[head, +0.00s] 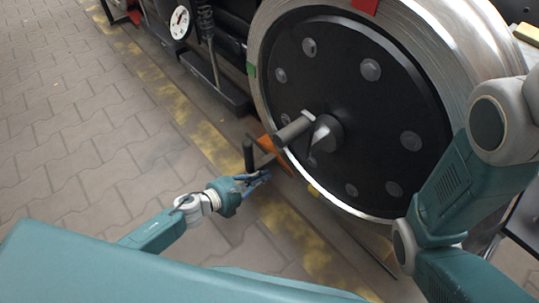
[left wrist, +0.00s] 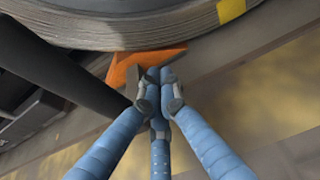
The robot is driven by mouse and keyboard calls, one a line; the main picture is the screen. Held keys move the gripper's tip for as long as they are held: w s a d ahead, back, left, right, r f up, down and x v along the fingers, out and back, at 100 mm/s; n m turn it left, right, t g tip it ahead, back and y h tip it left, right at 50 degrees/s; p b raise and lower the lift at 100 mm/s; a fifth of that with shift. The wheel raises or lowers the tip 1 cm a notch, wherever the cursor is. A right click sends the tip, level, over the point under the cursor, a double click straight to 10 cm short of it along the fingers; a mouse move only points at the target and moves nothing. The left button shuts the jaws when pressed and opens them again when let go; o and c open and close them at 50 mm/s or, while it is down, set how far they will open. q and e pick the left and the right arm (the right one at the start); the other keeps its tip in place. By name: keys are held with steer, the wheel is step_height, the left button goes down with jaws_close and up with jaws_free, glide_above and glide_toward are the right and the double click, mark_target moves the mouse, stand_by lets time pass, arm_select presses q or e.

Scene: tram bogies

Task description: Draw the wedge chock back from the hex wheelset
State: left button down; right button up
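The hex wheelset (head: 362,105) is a large dark disc with a bright steel rim and several bolt heads. The orange wedge chock (head: 280,152) lies low against its left edge; in the left wrist view the orange wedge (left wrist: 125,67) sits just under the wheel rim (left wrist: 120,30). A dark upright post (head: 248,153) rises beside my left gripper (head: 258,178). In the left wrist view its blue fingers (left wrist: 159,78) come close together in front of the chock, with the dark post (left wrist: 65,68) to their left. Whether they grip anything is unclear. My right gripper is out of view.
A worn yellow line (head: 205,130) runs along the floor. The paving (head: 70,120) to the left is clear.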

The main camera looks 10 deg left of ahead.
mark_target(251, 170)
arm_select(q)
steer(key=shift+w+a+b, duration=0.5)
steer(key=shift+w+a, duration=0.5)
steer(key=shift+a, duration=0.25)
steer(key=shift+w+a, duration=0.1)
steer(key=shift+a, duration=0.05)
steer(key=shift+w+a+b, duration=0.45)
steer(key=shift+w+a, duration=0.15)
steer(key=shift+a, duration=0.15)
steer(key=shift+w+a+b, duration=0.4)
steer(key=shift+w+a, duration=0.15)
steer(key=shift+a, duration=0.2)
steer(key=shift+w+a, duration=0.1)
steer(key=shift+w+a+b, duration=0.5)
steer(key=shift+a+b, duration=0.05)
steer(key=shift+a, duration=0.1)
steer(key=shift+s+d+p, duration=0.4)
steer(key=shift+s+d, duration=0.15)
steer(key=shift+d, duration=0.15)
steer(key=shift+s+d+p, duration=0.45)
steer(key=shift+s+d, duration=0.55)
steer(key=shift+d, duration=0.3)
